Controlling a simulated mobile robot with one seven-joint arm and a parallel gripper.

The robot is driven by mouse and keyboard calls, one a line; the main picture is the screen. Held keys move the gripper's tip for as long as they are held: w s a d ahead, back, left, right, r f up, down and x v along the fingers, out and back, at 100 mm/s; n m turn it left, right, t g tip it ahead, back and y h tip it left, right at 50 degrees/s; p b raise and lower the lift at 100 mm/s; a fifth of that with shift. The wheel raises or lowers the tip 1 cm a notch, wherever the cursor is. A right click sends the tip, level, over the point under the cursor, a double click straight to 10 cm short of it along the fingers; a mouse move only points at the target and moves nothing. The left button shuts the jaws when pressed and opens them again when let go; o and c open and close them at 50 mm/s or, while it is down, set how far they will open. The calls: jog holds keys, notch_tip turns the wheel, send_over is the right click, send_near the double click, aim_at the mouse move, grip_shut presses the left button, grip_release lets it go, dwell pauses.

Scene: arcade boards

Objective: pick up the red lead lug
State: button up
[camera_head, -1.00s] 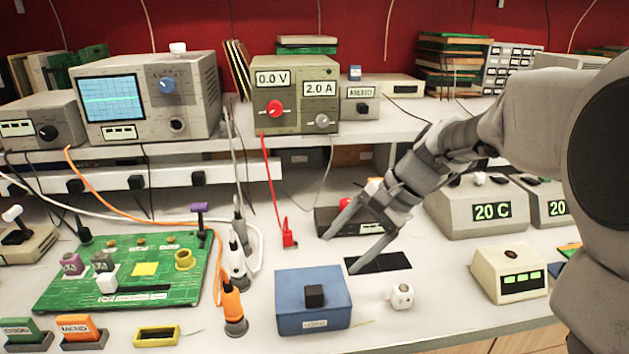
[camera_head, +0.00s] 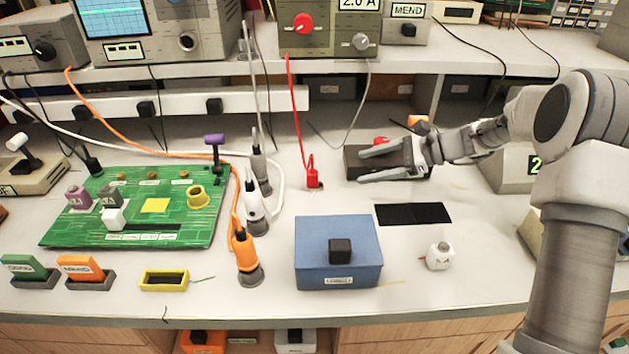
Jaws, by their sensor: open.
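The red lead lug (camera_head: 313,173) stands on the white bench, at the end of a red cable that hangs from the meter box on the shelf. My gripper (camera_head: 362,165) is open and empty, to the right of the lug and apart from it. Its two fingers point left toward the lug, in front of a dark box (camera_head: 352,158) that they partly hide.
A blue box (camera_head: 318,243) with a black knob stands in front of the lug. A green circuit board (camera_head: 80,229) and upright tools in holders (camera_head: 248,258) are to the left. A black mat (camera_head: 430,213) and small white bottle (camera_head: 439,256) are at right. The shelf (camera_head: 400,62) overhangs behind.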

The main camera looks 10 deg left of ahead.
aim_at(321, 186)
jog(key=x, duration=0.7)
jog(key=shift+a+f+b, duration=0.2)
jog(key=shift+a+b, duration=0.05)
jog(key=shift+b, duration=0.1)
jog(key=x, duration=0.5)
jog(key=shift+s+a+b, duration=0.1)
jog(key=shift+s+b, duration=0.1)
jog(key=shift+b, duration=0.15)
grip_shut()
